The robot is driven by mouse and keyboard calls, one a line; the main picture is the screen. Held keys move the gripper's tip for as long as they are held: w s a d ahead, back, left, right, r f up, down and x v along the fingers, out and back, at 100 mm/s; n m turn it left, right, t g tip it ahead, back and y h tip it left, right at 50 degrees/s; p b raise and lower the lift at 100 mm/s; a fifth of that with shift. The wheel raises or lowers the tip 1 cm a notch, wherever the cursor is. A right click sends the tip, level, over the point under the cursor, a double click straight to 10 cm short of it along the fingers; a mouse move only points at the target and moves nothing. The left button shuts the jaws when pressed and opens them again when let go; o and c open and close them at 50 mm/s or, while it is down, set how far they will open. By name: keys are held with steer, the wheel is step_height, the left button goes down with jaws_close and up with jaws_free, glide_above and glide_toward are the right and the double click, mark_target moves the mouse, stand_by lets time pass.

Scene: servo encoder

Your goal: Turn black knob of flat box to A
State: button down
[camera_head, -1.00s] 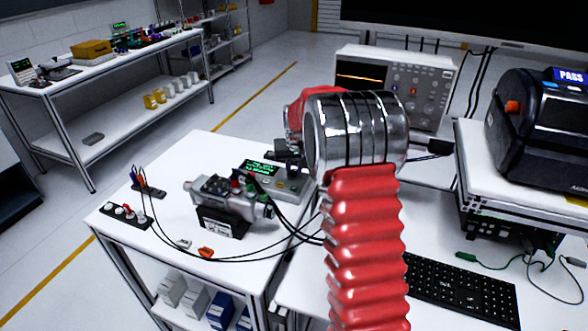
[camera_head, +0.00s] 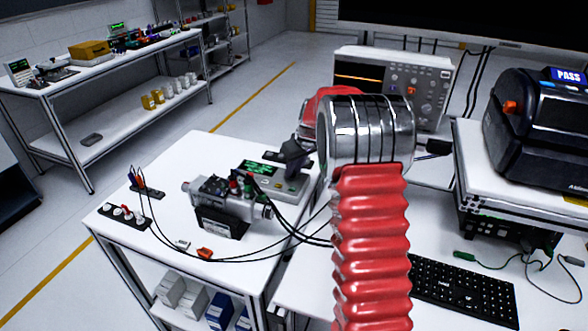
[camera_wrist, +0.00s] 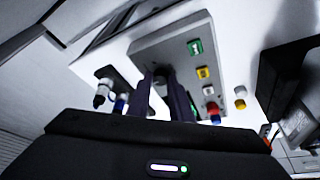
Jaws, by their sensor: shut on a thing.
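The flat box (camera_head: 258,183) is a grey case with a lit green display on the white table in the head view. In the wrist view its grey top (camera_wrist: 198,28) fills the upper middle, with a green, a yellow and a white button. A black knob (camera_wrist: 161,80) shows at its near part, mostly hidden by my fingers. My gripper (camera_wrist: 163,85) has one finger on each side of the knob and is shut on it. In the head view my gripper (camera_head: 294,162) is over the right end of the box, hiding the knob. I cannot read the letter marks.
A metal device (camera_head: 228,203) on a black stand is close in front of the box, with black cables running right. A black connector strip (camera_head: 124,215) lies at the table's left. An oscilloscope (camera_head: 395,80) and a black printer (camera_head: 540,120) stand at the right.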

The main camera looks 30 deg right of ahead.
stand_by(0.3)
steer(key=c, duration=1.6)
jaws_free()
steer(key=shift+m, duration=0.4)
steer(key=shift+a+m+h, duration=0.2)
steer(key=shift+m+h, duration=0.7)
steer(key=shift+m, duration=0.9)
steer(key=shift+w+a+m+g+h, duration=0.15)
steer(key=shift+m+h, duration=0.25)
steer(key=shift+m, duration=0.7)
steer(key=shift+s+m+g+h, duration=0.1)
steer(key=shift+m+g+h, duration=0.25)
steer(key=shift+m, duration=0.75)
